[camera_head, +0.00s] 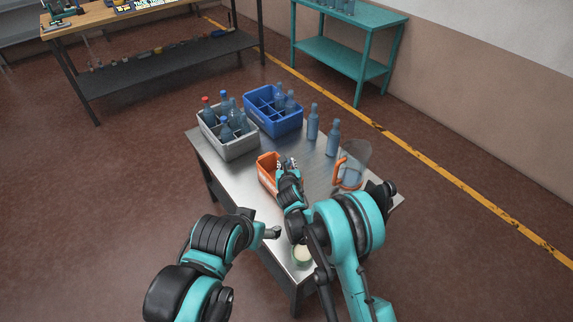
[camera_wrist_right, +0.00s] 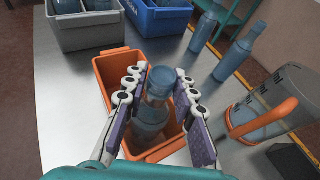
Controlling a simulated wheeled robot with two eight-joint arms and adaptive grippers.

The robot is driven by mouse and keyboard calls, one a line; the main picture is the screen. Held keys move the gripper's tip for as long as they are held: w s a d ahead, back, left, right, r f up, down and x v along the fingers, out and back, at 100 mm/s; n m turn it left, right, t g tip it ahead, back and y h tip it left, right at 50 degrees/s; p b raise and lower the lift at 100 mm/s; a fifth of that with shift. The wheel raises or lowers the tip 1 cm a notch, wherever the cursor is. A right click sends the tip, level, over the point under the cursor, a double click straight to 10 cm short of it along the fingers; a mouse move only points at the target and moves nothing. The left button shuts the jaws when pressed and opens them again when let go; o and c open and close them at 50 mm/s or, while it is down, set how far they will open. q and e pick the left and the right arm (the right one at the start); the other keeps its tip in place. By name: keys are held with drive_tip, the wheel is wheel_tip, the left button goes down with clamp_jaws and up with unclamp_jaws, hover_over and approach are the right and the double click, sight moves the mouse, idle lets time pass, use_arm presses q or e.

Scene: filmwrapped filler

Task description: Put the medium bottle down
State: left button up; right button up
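A blue translucent bottle (camera_wrist_right: 151,118) stands almost upright in the orange bin (camera_wrist_right: 108,68), between the fingers of my right gripper (camera_wrist_right: 160,82). The fingers are spread on either side of the bottle's neck, with a gap visible on the right, so the gripper looks open around it. In the head view my right gripper (camera_head: 287,164) is over the orange bin (camera_head: 266,172) and hides the bottle. The bottle's base is hard to see inside the bin. My left gripper (camera_head: 272,232) is near the table's front left edge, away from the bottles; its finger opening is unclear.
On the metal table (camera_head: 247,184) are a grey crate (camera_head: 231,150) and a blue crate (camera_head: 275,126), both holding bottles. Two loose bottles (camera_head: 313,122) (camera_head: 333,138) and a clear jug with an orange handle (camera_head: 351,168) stand to the right. A pale round container (camera_head: 302,254) is near the front.

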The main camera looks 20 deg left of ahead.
drive_tip(key=o, duration=0.4)
drive_tip(key=shift+r, duration=0.1)
drive_tip(key=shift+s+r+p, duration=0.15)
drive_tip(key=shift+r+p, duration=0.05)
drive_tip(key=shift+p, duration=0.2)
drive_tip(key=p+v, duration=0.2)
drive_tip(key=v, duration=0.9)
drive_tip(key=shift+s+d+r, duration=0.1)
drive_tip(key=shift+s+d, duration=0.1)
drive_tip(key=shift+s, duration=0.05)
